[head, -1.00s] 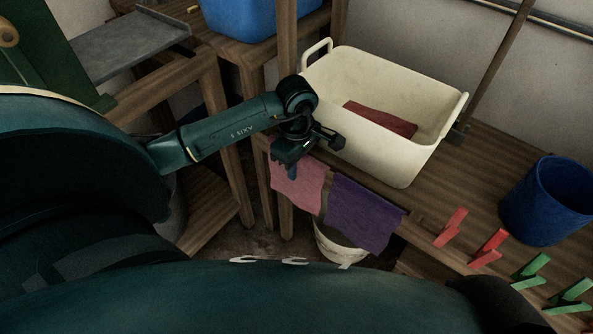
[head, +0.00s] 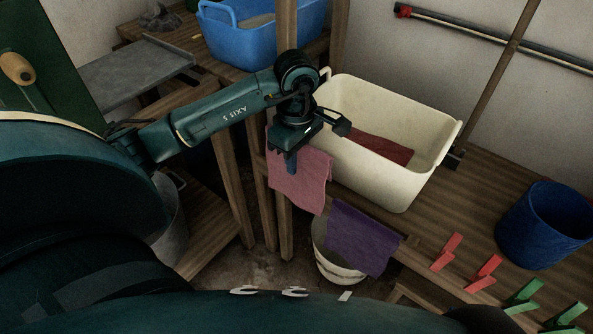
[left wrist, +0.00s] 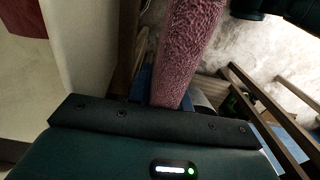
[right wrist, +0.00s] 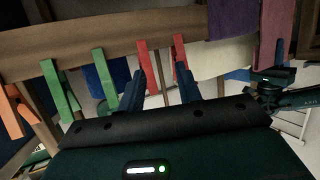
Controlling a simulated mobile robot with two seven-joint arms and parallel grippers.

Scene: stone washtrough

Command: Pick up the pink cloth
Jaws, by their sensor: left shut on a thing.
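The pink cloth (head: 303,187) hangs from my left gripper (head: 291,158) in the head view, in front of the trough bench's left front corner. The left gripper is shut on its upper edge. In the left wrist view the cloth (left wrist: 187,50) rises as a narrow textured strip from between the jaws. Whether its back still touches the rail is hidden. The cloth (right wrist: 272,30) also shows at the top right of the right wrist view. My right gripper (right wrist: 160,88) is open there, its fingers apart near red clothes pegs.
A purple cloth (head: 357,240) hangs just right of the pink one. A cream tub (head: 375,185) holding a dark red cloth (head: 375,148) stands behind. Red pegs (head: 447,252), green pegs (head: 524,296) and a blue bucket (head: 545,225) are to the right. A wooden post (head: 284,205) stands close left.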

